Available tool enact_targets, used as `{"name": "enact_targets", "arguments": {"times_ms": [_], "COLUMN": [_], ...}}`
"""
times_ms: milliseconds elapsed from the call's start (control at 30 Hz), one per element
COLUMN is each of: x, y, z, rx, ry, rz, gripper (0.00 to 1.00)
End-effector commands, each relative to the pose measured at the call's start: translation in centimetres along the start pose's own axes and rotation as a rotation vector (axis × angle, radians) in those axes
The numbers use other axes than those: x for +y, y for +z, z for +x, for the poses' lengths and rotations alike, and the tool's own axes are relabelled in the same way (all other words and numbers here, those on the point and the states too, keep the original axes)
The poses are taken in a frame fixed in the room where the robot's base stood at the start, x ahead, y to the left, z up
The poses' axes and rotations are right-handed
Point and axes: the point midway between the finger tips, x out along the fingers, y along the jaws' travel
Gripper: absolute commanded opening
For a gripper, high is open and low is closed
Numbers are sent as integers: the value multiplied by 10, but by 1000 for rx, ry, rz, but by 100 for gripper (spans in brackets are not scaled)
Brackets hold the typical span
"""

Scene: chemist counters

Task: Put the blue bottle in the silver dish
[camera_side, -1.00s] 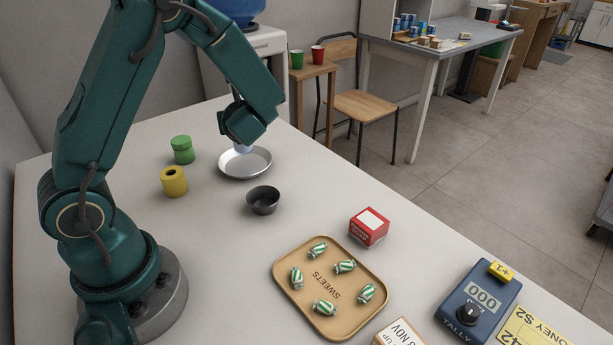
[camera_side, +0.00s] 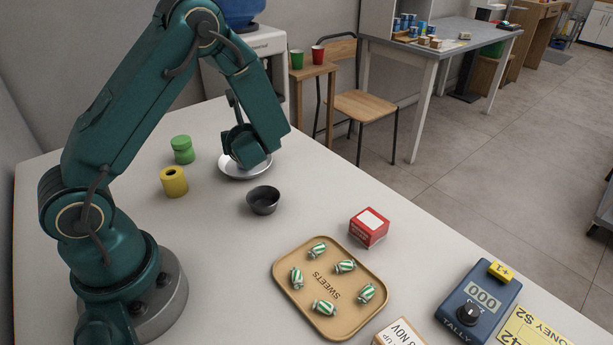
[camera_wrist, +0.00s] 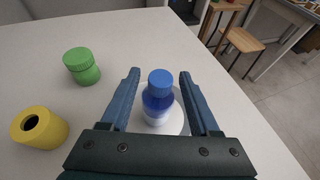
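The blue bottle (camera_wrist: 159,102) stands upright in the wrist view, with a blue cap and a pale lower part. It is over the silver dish (camera_wrist: 179,120), and looks to be standing in it. My gripper (camera_wrist: 160,73) has one finger on each side of the bottle, with a visible gap on both sides, so it looks open around it. In the side view my gripper (camera_side: 248,153) is low over the silver dish (camera_side: 240,178) and hides much of the dish and most of the bottle.
A green jar (camera_side: 182,150) and a yellow pot (camera_side: 174,182) stand left of the dish. A dark bowl (camera_side: 263,201) is just in front of it. A sweets tray (camera_side: 283,278), a red box (camera_side: 369,228) and a tally device (camera_side: 479,303) lie farther right.

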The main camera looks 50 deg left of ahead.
Motion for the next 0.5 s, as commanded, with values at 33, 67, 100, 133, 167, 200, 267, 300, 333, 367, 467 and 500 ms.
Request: {"name": "enact_targets", "arguments": {"times_ms": [33, 67, 100, 133, 167, 200, 267, 300, 333, 367, 467, 500], "x": [0, 0, 0, 0, 0, 0, 0, 0, -1, -1, -2, -2], "y": [0, 0, 0, 0, 0, 0, 2, 4, 3, 3, 3, 3], "z": [0, 0, 0, 0, 0, 0, -1, -2, -5, -9, -26, -35], "rx": [0, 0, 0, 0, 0, 0, 0, 0, 0, -1, -1, 0], "ry": [0, 0, 0, 0, 0, 0, 0, -1, -3, -4, -8, -8], "rz": [0, 0, 0, 0, 0, 0, -1, -2, -1, -1, 1, 2], "gripper": [62, 62, 62, 62, 62, 62, 62, 62, 62, 62, 62, 62]}}
